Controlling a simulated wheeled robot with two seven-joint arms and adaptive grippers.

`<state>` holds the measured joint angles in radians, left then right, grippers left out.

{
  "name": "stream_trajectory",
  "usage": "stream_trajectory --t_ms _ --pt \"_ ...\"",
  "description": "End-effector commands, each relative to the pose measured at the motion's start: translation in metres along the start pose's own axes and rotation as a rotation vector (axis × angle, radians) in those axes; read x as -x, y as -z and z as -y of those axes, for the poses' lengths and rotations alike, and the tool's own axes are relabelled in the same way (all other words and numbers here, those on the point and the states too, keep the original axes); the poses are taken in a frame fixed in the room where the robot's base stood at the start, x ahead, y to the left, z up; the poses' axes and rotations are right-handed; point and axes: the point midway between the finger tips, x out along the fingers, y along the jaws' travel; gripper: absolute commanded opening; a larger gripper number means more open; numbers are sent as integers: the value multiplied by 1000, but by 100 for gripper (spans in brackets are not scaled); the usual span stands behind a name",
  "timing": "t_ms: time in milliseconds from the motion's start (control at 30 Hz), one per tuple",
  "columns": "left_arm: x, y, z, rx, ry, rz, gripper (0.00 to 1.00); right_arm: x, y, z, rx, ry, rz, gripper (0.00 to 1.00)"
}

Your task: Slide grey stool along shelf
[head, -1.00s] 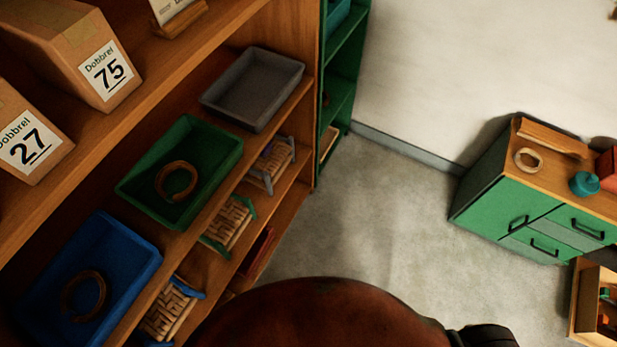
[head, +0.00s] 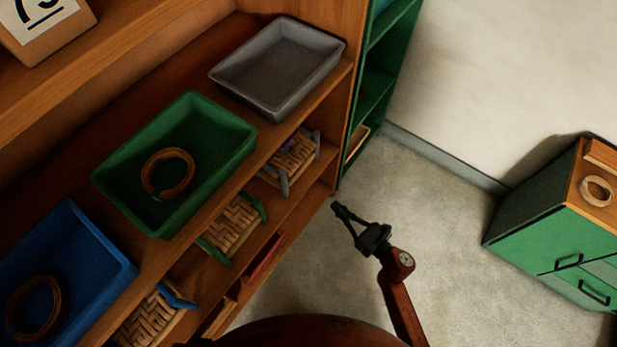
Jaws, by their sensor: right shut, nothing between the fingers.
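The grey stool (head: 290,160) has a woven seat and grey legs. It stands on the lower shelf (head: 277,207), below the grey tray and at the right end of a row of stools. My right gripper (head: 344,216) is in front of the shelf's right end, over the floor, to the lower right of the grey stool and apart from it. Its fingers are shut and empty. My left gripper is not in view.
A green stool (head: 233,228) and a blue stool (head: 152,318) stand further left on the same shelf. Grey (head: 277,68), green (head: 213,142) and blue (head: 90,250) trays sit above. A green cabinet (head: 545,240) stands right. Floor between is clear.

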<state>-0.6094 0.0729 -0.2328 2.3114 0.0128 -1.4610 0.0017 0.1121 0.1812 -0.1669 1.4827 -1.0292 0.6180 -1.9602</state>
Motion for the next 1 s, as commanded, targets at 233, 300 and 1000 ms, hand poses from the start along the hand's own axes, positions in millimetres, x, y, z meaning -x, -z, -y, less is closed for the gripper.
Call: stream_trajectory --t_ms 233,300,1000 --pt "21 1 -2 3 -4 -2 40 -19 -11 -9 104 -37 18 0" --pt "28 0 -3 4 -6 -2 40 -30 -11 -10 101 -37 19 0" --pt "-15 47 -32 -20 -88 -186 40 -143 -11 -13 96 -34 15 0"
